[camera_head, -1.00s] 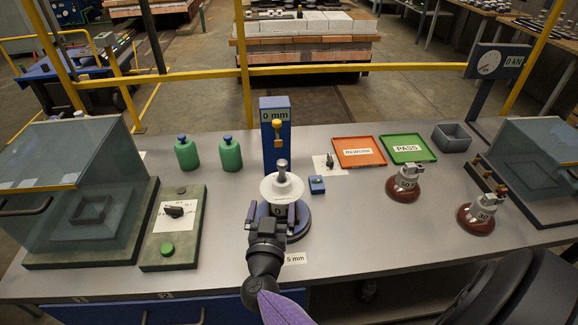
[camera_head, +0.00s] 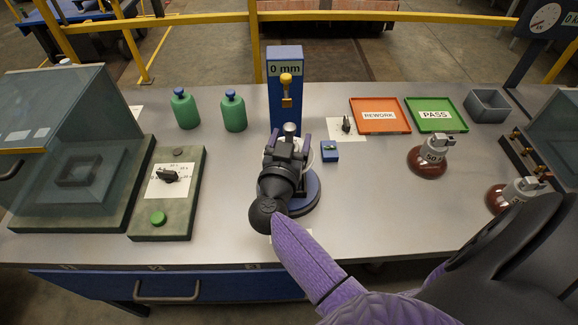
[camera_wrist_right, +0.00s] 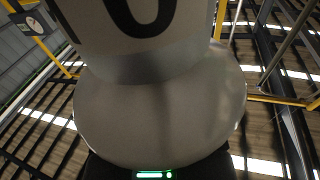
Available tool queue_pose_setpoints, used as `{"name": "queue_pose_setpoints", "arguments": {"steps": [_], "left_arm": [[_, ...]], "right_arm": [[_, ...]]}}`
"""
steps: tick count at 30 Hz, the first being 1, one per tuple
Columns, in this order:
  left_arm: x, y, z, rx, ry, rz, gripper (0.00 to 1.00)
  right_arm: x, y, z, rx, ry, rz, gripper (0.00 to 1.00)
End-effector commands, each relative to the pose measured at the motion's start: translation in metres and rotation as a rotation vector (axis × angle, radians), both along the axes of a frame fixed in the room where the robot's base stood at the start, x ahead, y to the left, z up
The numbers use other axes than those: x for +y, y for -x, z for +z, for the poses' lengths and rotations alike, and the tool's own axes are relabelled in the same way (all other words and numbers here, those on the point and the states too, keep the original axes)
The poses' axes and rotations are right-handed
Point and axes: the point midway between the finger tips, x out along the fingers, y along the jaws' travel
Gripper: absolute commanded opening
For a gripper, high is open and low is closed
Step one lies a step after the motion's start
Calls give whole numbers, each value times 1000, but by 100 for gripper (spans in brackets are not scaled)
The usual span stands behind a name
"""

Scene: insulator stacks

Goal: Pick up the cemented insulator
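The white insulator (camera_wrist_right: 160,110) fills the middle of the right wrist view, with part of a dark figure on its cylindrical section. In the head view its metal pin (camera_head: 290,128) shows above my gripper, with a sliver of its white disc at the side. It stands upright over a round blue base (camera_head: 306,193). My right gripper (camera_head: 288,143) is at the insulator, one finger on each side. The fingers' contact is hidden, so I cannot tell whether they grip it. My left gripper is out of view.
A blue gauge post (camera_head: 285,100) marked 0 mm stands close behind. A small blue box (camera_head: 330,152), orange REWORK tray (camera_head: 380,123) and green PASS tray (camera_head: 440,124) lie to the right. Brown insulators (camera_head: 428,163) stand further right. Green bottles (camera_head: 234,112) and a switch panel (camera_head: 160,218) are left.

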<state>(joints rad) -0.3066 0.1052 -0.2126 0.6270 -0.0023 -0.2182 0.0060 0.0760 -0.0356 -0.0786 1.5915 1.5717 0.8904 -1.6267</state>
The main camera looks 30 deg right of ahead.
Motion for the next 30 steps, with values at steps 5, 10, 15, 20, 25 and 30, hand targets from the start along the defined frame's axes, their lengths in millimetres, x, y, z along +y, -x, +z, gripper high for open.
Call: {"name": "queue_pose_setpoints", "arguments": {"steps": [5,10,15,20,25,30], "left_arm": [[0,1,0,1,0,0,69],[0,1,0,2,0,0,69],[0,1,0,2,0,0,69],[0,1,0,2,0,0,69],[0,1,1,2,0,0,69],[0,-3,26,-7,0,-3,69]], "right_arm": [[0,0,0,0,0,0,39],[0,0,0,0,0,0,3],[0,0,-1,1,-1,0,0],[0,0,1,-3,1,1,0],[0,0,3,-3,0,1,0],[0,0,37,-7,-1,1,0]]}}
